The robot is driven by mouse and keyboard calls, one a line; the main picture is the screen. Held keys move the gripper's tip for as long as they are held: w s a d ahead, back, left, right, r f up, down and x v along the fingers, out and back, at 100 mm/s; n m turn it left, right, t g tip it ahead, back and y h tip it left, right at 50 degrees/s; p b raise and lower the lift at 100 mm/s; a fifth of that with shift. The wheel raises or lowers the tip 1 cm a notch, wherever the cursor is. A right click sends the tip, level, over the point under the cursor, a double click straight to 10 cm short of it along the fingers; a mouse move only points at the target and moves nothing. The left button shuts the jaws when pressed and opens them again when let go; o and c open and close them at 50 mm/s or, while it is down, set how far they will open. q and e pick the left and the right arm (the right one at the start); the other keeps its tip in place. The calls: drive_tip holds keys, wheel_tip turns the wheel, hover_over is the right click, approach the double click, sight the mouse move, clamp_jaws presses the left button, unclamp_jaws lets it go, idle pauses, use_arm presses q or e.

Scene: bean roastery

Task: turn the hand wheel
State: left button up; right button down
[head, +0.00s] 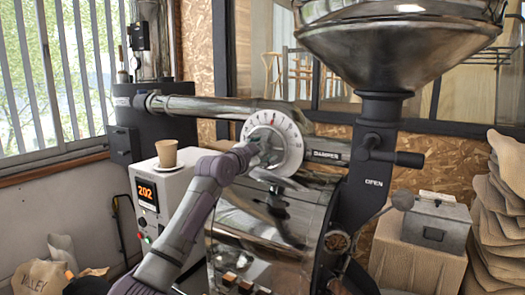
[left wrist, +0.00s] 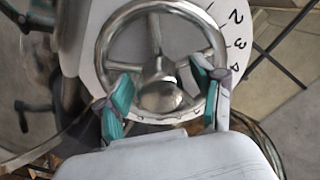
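The metal hand wheel (left wrist: 160,95), spoked with a rounded hub, fills the upper middle of the left wrist view. It sits in front of a white numbered dial (head: 290,140) on the pipe marked DAMPER; in the head view my gripper hides much of the wheel. My left gripper (head: 260,150) is at the wheel. In the left wrist view its teal-padded fingers (left wrist: 160,80) stand apart, one on each side of the hub, over the lower part of the rim. I cannot tell whether they touch the rim. My right gripper is not in view.
The roaster drum (head: 270,220) lies below the wheel, with a hopper (head: 400,45) above right and a side handle (head: 397,158). A control box (head: 160,195) reading 202 carries a paper cup (head: 166,152). Sacks (head: 505,200) and a grey metal box (head: 436,222) stand at right.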

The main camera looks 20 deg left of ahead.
use_arm(q)
drive_tip(key=v, duration=1.2)
idle(0.4)
